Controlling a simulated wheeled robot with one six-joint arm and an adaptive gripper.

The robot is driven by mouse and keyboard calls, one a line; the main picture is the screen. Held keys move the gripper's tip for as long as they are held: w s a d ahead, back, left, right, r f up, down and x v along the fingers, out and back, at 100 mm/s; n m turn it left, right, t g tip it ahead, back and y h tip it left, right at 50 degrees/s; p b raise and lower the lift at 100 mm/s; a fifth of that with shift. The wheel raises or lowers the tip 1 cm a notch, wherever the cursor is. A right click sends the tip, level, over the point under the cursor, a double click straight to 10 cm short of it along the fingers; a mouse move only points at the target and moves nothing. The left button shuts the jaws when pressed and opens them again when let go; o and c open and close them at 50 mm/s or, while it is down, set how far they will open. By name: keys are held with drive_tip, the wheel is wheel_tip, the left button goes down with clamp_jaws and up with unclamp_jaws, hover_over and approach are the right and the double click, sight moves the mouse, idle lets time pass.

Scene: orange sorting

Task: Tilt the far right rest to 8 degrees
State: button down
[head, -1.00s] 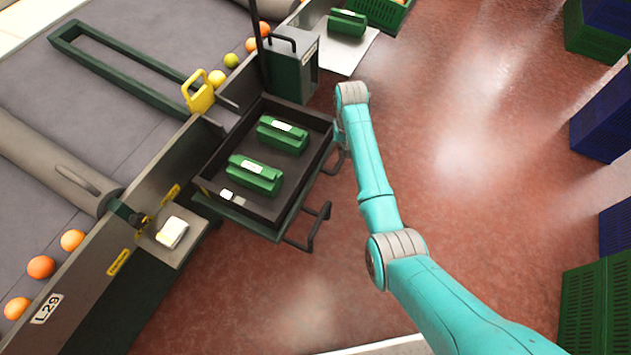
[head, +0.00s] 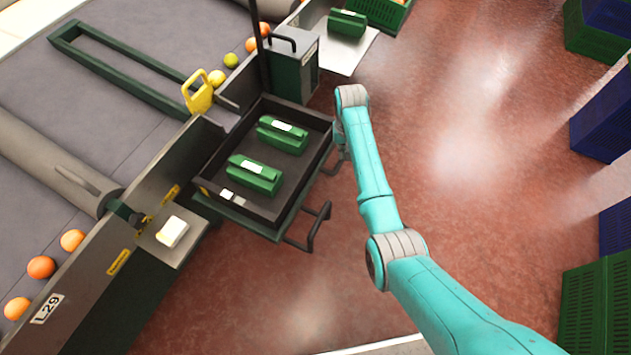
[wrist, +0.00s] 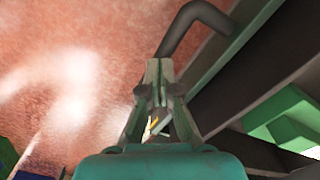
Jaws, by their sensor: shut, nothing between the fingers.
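A black tray (head: 289,180) on a dark green frame stands beside the conveyor and holds two green clamshell-like cases (head: 254,176). A dark looped handle (head: 312,228) sticks out from its near right side, and another is partly hidden behind my arm at the far right corner. I cannot tell which part is the far right rest, nor read its angle. In the wrist view my gripper (wrist: 158,66) is shut and empty. Its fingertips are close to a dark bent bar (wrist: 181,32); contact is unclear.
The conveyor with a yellow-handled part (head: 200,92) and several oranges (head: 41,267) runs along the left. A dark green box with a handle (head: 292,70) stands behind the tray. Crates (head: 598,120) line the right. The red floor between is clear.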

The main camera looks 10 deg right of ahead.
drive_tip(key=shift+f, duration=1.55)
idle(1.5)
drive_tip(key=shift+r, duration=4.5)
